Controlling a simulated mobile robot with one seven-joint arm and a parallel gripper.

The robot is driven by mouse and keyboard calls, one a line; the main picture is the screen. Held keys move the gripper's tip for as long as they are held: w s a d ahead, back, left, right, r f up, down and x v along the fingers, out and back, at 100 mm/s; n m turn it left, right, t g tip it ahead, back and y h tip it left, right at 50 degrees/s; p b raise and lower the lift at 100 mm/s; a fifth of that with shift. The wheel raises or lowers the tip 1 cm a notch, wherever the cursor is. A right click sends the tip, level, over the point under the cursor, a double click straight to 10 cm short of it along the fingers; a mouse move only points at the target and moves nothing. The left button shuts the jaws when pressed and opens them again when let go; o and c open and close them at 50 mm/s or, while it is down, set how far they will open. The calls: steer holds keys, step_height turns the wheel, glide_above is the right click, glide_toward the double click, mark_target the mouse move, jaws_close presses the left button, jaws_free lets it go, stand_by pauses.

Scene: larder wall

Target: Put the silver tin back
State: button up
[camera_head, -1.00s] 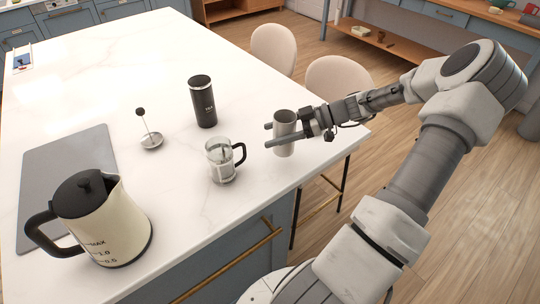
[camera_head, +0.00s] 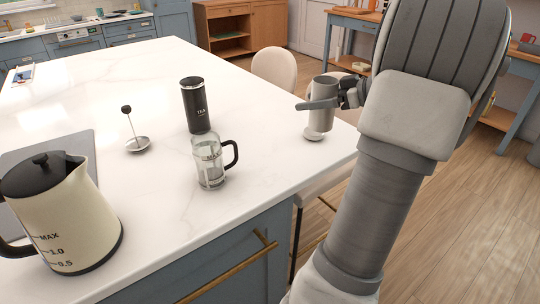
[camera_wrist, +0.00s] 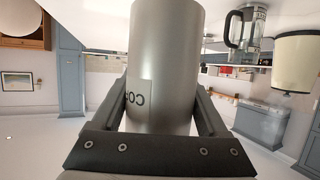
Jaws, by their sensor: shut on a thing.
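The silver tin (camera_head: 322,112) is upright in my gripper, near the right edge of the white counter. My gripper (camera_head: 310,103) is shut around the tin's body, one finger showing across its near side. In the wrist view the tin (camera_wrist: 165,60) fills the middle between both fingers of the gripper (camera_wrist: 160,105), with part of a label reading "CO". A small pale round piece (camera_head: 313,135) shows just below the tin; I cannot tell whether the tin touches it.
On the counter (camera_head: 250,215) stand a black tea canister (camera_head: 196,105), a glass press jug (camera_head: 209,165), a plunger with a round disc (camera_head: 137,143) and a cream kettle (camera_head: 65,215). Stools stand beyond the right edge. A wooden cabinet (camera_head: 240,28) is at the back.

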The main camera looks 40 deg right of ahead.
steer(key=shift+w+a+f+b, duration=0.25)
steer(key=shift+w+a+f, duration=0.45)
steer(key=shift+w+f, duration=1.1)
steer(key=shift+w+a+f+b, duration=0.3)
steer(key=shift+w+a+f, duration=0.35)
steer(key=shift+w+f, duration=1.15)
steer(key=shift+w+a+f+b, duration=0.25)
steer(key=shift+w+a+f, duration=0.45)
steer(key=shift+w+f, duration=1.1)
steer(key=shift+f, duration=0.15)
steer(key=o, duration=1.5)
